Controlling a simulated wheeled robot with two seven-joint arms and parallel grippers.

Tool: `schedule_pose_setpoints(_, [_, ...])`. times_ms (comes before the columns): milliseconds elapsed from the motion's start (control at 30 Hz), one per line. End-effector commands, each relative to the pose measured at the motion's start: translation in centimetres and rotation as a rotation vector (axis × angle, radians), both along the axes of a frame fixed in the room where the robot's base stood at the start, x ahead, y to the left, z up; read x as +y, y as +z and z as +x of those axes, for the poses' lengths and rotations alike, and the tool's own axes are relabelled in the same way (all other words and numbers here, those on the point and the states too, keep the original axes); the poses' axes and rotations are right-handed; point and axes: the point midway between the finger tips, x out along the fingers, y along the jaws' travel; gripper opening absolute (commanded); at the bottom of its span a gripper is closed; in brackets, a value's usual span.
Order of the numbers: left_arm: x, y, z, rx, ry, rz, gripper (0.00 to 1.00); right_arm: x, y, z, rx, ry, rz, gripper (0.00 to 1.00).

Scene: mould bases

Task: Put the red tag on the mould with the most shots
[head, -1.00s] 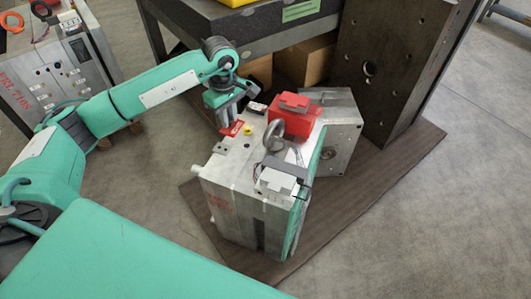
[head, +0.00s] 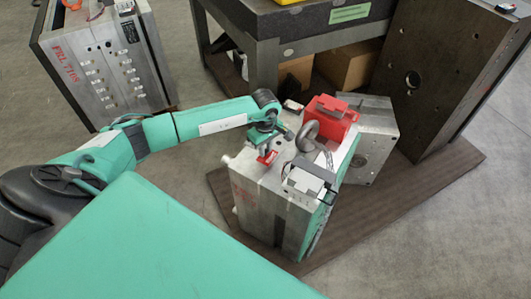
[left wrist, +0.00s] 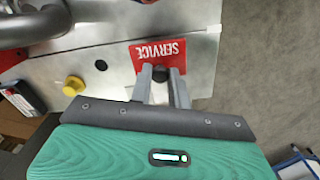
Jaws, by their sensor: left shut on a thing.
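The red tag (head: 267,156), marked SERVICE in the left wrist view (left wrist: 150,54), is at the left edge of the top of the silver middle mould (head: 262,192). My left gripper (head: 268,147) is over that edge, its fingers shut on the tag's dark knob (left wrist: 160,73). I cannot tell whether the tag still touches the metal. Another silver mould (head: 112,75), lettered in red, stands at the far left. A dark mould (head: 440,90) stands at the right. Small devices sit on the moulds, such as a white one (head: 303,183); their readings are too small to read. My right gripper is not in view.
A steel lifting ring (head: 308,133), a red box (head: 331,118) and a yellow knob (left wrist: 73,87) stand up from the middle mould's top. A smaller metal block (head: 376,148) sits behind it. A dark bench (head: 262,45) stands behind. Floor at the right is clear.

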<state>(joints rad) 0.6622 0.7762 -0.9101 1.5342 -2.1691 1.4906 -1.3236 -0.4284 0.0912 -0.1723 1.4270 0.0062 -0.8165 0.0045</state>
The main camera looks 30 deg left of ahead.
Motion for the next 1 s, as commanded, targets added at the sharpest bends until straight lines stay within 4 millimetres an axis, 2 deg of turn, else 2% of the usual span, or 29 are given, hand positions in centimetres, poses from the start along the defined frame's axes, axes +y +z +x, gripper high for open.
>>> schedule_pose_setpoints(100, [-0.1,-2.1,-0.1,0.004,0.002,-0.002,0.00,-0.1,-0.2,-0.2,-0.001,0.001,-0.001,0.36])
schedule_pose_setpoints(200, [-0.1,-3.1,-0.1,0.002,0.001,-0.002,0.00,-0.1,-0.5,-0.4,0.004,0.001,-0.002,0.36])
schedule_pose_setpoints(633, [0.0,-3.3,0.0,0.000,0.000,-0.001,0.00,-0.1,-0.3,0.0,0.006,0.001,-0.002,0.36])
schedule_pose_setpoints(667, [0.0,-3.3,0.0,0.000,0.000,-0.001,0.20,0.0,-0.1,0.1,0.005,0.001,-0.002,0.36])
schedule_pose_setpoints(767, [0.0,-3.3,0.0,0.000,0.000,-0.001,0.40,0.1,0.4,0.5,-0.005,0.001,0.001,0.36])
schedule_pose_setpoints(1000, [0.0,-3.3,0.0,0.001,0.000,-0.001,0.40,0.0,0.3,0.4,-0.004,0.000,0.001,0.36])
